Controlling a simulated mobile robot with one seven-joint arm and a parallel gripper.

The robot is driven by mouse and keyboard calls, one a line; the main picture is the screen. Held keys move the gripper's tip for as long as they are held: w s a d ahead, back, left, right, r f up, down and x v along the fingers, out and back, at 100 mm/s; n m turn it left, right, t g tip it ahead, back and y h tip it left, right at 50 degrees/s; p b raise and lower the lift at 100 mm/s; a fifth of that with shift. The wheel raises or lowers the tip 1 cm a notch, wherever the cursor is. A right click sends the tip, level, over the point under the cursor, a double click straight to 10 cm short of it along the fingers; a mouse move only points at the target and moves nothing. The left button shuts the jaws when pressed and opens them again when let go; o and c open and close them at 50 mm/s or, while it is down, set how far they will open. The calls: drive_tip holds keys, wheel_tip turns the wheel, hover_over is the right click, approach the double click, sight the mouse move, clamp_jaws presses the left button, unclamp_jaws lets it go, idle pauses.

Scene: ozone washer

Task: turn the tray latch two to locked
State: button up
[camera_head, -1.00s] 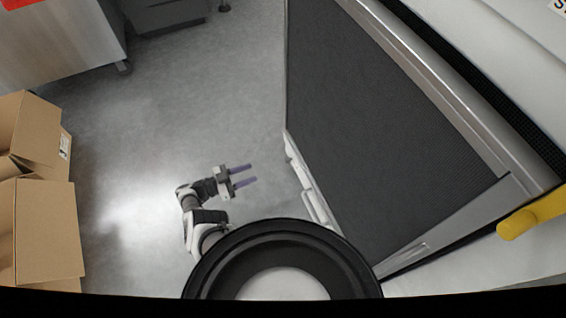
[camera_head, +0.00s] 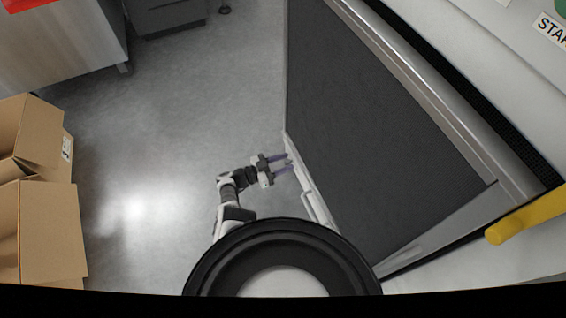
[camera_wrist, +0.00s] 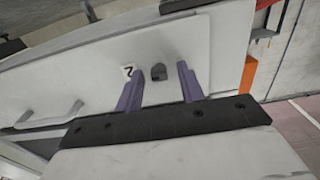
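The tray latch two is a small dark grey knob (camera_wrist: 158,73) on a white panel, just right of a label reading 2 (camera_wrist: 128,71). My gripper (camera_wrist: 160,67) is open, with its two purple fingers apart. In the wrist view the latch appears between the fingertips, with nothing held; whether the fingers reach around it or stop short of it cannot be told. In the head view my gripper (camera_head: 288,162) is beside the machine's left side, its fingertips close to the white side edge. The latch is hidden in that view.
The washer's dark mesh top (camera_head: 370,130) fills the right of the head view, with a yellow bar (camera_head: 525,218) at lower right. A white handle (camera_wrist: 50,120) is left of the latch. Cardboard boxes (camera_head: 40,225) stand at left; the floor (camera_head: 170,120) between is clear.

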clamp_jaws()
drive_tip(key=shift+n, duration=0.3)
drive_tip(key=shift+w+f+n, duration=0.1)
drive_tip(key=shift+n, duration=4.25)
drive_tip(key=shift+w+f+n, duration=0.1)
drive_tip(key=shift+n, duration=4.25)
